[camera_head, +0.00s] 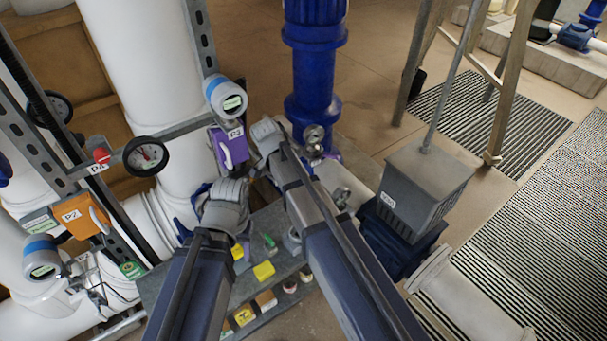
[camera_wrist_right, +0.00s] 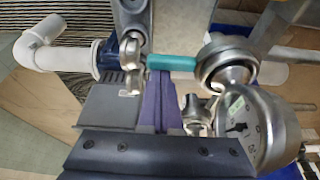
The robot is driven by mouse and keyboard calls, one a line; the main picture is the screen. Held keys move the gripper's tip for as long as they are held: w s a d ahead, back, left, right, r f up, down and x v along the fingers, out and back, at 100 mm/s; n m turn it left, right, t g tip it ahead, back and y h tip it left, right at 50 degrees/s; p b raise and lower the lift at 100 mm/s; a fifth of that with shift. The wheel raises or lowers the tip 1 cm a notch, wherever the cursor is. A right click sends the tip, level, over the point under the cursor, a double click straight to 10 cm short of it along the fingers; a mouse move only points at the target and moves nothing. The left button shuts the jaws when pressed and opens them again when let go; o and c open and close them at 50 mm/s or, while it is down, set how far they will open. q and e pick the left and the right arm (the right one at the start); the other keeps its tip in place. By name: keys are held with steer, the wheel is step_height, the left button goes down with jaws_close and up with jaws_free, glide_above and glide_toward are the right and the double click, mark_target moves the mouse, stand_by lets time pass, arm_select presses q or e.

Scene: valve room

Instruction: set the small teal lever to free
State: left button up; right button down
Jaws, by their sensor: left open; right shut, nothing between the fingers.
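The small teal lever (camera_wrist_right: 172,62) shows in the right wrist view as a short teal bar running sideways. It lies between a metal fitting on the left and a round metal valve body (camera_wrist_right: 228,68) on the right. My right gripper (camera_wrist_right: 158,76) is shut and empty, its purple fingers at the lever's near edge. I cannot tell whether they touch it. In the head view I cannot make out the lever or the right fingertips clearly. My left gripper (camera_head: 188,210) is open in the head view, beside the white pipes, with its fingers partly hidden by its wrist.
A dial gauge (camera_wrist_right: 250,128) stands close to the right gripper. In the head view, a blue vertical pipe (camera_head: 313,75), a grey box (camera_head: 425,180) and a purple P3 unit (camera_head: 228,148) are near the arms. An orange P2 unit (camera_head: 82,216) is at left. Striped floor grating lies at right.

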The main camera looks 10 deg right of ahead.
steer(key=shift+s+a, duration=0.35)
steer(key=shift+a, duration=0.3)
arm_select(q)
steer(key=shift+d, duration=0.35)
arm_select(e)
steer(key=shift+s+a, duration=0.15)
steer(key=shift+a, duration=0.45)
steer(key=shift+w+d, duration=0.3)
steer(key=shift+w, duration=0.45)
